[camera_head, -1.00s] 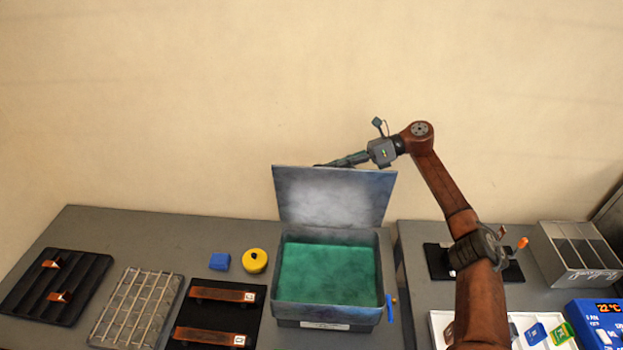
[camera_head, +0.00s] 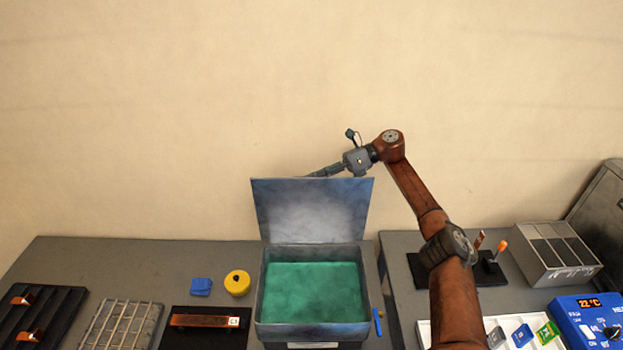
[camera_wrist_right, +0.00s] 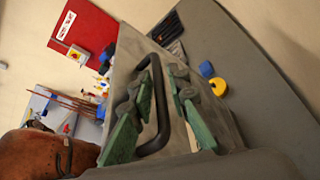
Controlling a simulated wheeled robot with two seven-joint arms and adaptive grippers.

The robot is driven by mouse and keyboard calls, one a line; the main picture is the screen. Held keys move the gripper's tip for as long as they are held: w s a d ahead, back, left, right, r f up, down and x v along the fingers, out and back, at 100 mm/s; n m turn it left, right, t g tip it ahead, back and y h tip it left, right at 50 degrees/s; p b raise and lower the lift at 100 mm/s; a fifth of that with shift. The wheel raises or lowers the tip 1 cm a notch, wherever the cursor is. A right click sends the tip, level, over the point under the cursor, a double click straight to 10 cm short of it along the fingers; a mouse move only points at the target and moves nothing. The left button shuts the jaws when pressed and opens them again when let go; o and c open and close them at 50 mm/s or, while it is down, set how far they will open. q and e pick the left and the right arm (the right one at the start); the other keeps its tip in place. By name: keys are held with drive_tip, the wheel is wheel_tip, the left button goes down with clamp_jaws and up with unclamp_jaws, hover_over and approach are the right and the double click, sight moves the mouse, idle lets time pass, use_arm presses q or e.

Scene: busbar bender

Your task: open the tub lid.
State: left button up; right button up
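The tub (camera_head: 313,328) is a grey box with a green inside, at the lower middle of the head view. Its grey lid (camera_head: 312,210) stands raised, roughly upright, along the tub's back edge. My right gripper (camera_head: 312,174) is behind the lid's top edge, its fingertips partly hidden. In the right wrist view, the green fingers (camera_wrist_right: 158,138) are spread apart, with a dark looped handle (camera_wrist_right: 161,120) between them. I cannot tell whether either finger touches it. My left gripper is in neither view.
Left of the tub are a blue block (camera_head: 201,287), a yellow round item (camera_head: 237,283), a black tray with a copper bar (camera_head: 205,321), a wire rack (camera_head: 120,325) and a dark slotted rack (camera_head: 40,310). A blue lever (camera_head: 378,322) is beside the tub; a metal bin (camera_head: 553,255) stands right.

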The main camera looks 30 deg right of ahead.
drive_tip(key=v, duration=1.2)
idle(0.5)
